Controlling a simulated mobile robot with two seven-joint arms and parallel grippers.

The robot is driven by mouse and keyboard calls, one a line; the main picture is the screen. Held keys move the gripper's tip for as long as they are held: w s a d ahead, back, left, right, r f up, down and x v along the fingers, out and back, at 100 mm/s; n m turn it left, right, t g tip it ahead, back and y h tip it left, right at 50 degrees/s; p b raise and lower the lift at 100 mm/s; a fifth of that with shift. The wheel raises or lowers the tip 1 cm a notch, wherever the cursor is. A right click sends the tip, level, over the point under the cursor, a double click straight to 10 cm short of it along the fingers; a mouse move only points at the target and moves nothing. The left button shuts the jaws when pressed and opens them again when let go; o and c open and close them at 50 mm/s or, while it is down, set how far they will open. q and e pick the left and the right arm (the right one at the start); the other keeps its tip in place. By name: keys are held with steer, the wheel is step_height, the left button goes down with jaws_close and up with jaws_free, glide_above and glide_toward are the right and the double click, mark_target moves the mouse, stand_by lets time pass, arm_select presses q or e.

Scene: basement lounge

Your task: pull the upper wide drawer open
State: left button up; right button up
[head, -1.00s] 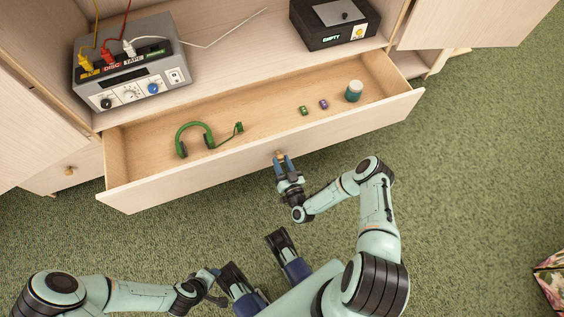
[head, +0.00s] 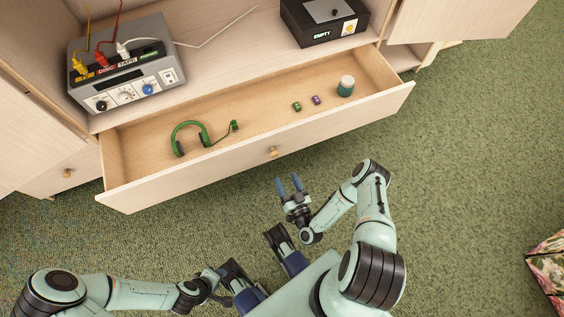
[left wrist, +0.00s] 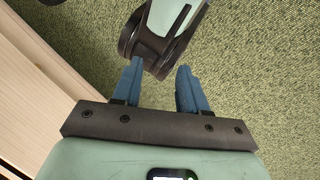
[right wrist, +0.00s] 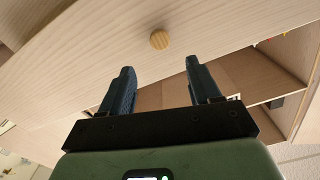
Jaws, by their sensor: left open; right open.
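The upper wide drawer (head: 225,168) stands pulled out of the cabinet in the head view, its inside showing. Its round wooden knob (head: 273,152) is at the middle of the front; the knob also shows in the right wrist view (right wrist: 159,40), ahead of the fingertips. My right gripper (head: 289,184) is open and empty, apart from the knob and on the near side of it. It also shows in the right wrist view (right wrist: 158,75). My left gripper (left wrist: 158,72) is open and empty in the left wrist view, low beside my base and away from the drawer.
In the drawer lie green headphones (head: 190,137), small green (head: 297,106) and purple (head: 316,100) items, and a teal jar (head: 345,88). A grey switch box (head: 125,75) and a black box (head: 325,20) sit above.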

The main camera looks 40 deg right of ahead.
arm_select(q)
steer(key=shift+s+d+r, duration=0.2)
steer(key=shift+s+r, duration=0.1)
steer(key=shift+s, duration=0.15)
arm_select(e)
steer(key=shift+v, duration=1.7)
arm_select(q)
steer(key=shift+r, duration=0.1)
